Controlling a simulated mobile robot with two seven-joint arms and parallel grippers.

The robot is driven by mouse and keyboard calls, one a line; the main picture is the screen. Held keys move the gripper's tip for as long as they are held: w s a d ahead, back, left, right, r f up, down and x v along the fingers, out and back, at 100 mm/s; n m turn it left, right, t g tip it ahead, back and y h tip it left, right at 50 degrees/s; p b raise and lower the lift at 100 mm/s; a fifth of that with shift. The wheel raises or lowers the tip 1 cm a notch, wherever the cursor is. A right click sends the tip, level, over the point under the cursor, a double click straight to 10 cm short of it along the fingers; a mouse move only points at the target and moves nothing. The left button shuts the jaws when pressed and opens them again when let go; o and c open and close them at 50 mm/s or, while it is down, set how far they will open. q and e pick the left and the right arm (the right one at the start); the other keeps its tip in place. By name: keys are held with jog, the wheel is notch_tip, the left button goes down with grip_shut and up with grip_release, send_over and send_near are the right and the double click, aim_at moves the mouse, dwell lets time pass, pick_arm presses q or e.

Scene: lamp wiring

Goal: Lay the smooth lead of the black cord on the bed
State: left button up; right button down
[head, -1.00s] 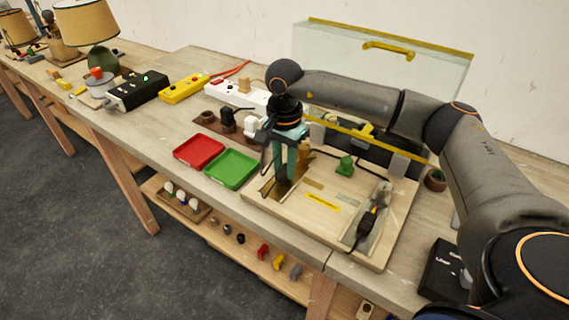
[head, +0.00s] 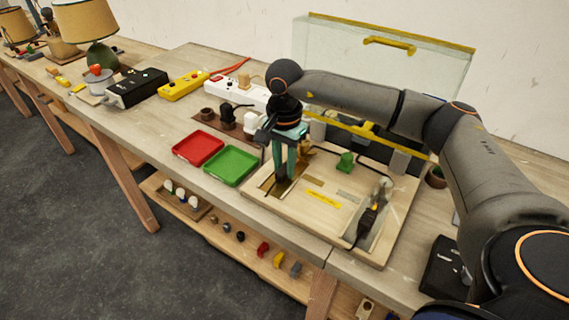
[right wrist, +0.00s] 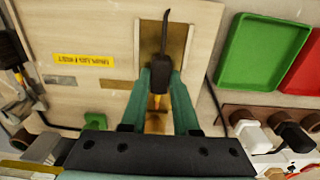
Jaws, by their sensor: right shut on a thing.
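My right gripper (head: 284,176) is low over the left part of the wooden work board. It is shut on a lead of the black cord (right wrist: 166,42), whose dark end sticks out beyond the fingertips in the right wrist view (right wrist: 160,82). The brown rectangular bed (right wrist: 178,38) lies under that end; it also shows beside the gripper in the head view (head: 267,187). I cannot tell whether the lead touches the bed. A black part (head: 367,219) lies in the grey channel at the board's right. My left gripper is not in view.
The green tray (head: 231,167) and red tray (head: 198,149) stand just left of the board. A yellow label (head: 323,199) and a green block (head: 345,161) are on the board. A clear screen (head: 420,75) with yellow edging stands behind.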

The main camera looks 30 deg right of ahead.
jog(key=shift+f, duration=0.2)
dwell(0.4)
jog(key=c, duration=0.6)
grip_release()
notch_tip(320, 180, up, 13)
jog(key=shift+f, duration=0.2)
